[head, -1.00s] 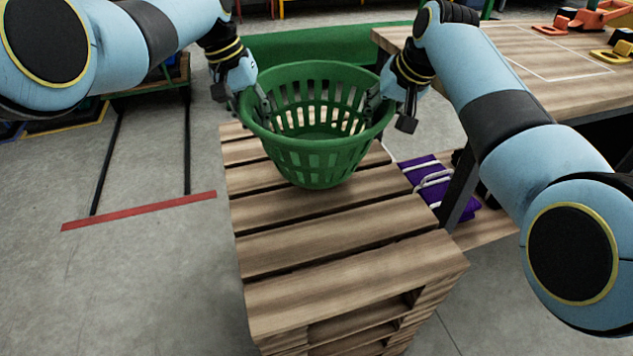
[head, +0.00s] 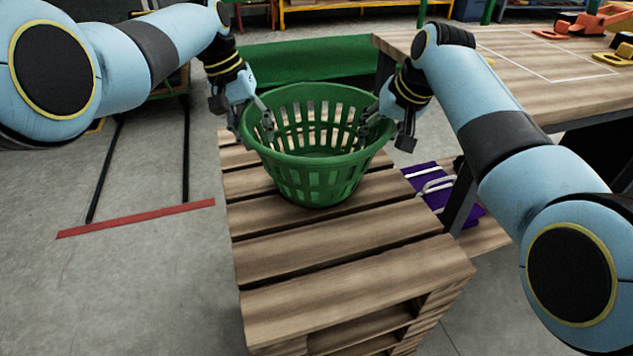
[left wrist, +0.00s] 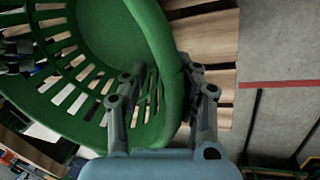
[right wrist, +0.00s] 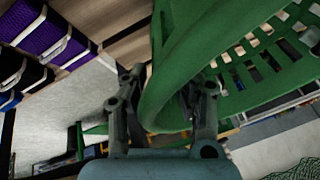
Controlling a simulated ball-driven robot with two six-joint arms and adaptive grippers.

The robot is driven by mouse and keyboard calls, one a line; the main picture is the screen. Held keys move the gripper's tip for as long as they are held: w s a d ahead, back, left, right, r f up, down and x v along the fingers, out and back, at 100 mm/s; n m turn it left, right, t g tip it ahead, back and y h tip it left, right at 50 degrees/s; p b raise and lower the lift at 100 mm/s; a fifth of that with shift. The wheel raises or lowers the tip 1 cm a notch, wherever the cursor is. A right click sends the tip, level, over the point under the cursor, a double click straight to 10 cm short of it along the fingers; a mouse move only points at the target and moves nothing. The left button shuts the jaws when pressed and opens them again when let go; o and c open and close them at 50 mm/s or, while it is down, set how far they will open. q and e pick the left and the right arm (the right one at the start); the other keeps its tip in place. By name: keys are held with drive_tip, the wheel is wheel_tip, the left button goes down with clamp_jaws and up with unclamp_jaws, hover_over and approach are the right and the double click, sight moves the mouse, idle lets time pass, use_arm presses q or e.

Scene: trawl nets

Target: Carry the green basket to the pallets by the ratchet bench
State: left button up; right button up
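The green basket (head: 318,178) is upright and empty, over the far half of the slatted wooden pallets (head: 345,245). Its base is at or just above the top slats; I cannot tell whether it touches. My left gripper (head: 258,118) is closed on the left side of the basket's rim, one finger inside and one outside. The rim also shows between its fingers in the left wrist view (left wrist: 166,85). My right gripper (head: 385,128) holds the right side of the rim in the same way, as the right wrist view (right wrist: 163,85) shows. The fingertips are partly hidden by the rim.
The wooden bench (head: 520,60) stands at the right, with orange and yellow ratchet tools (head: 575,25) on it. A purple strapped bundle (head: 435,190) lies below it. Bare slats are free at the near end of the pallets. A red floor strip (head: 135,218) lies left on open floor.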

drive_tip(key=shift+r, duration=0.2)
use_arm(q)
drive_tip(key=v, duration=1)
drive_tip(key=shift+r, duration=0.35)
use_arm(e)
drive_tip(key=v, duration=1.1)
drive_tip(key=shift+r, duration=0.3)
use_arm(q)
drive_tip(key=shift+a, duration=0.1)
use_arm(e)
drive_tip(key=shift+s+d, duration=0.15)
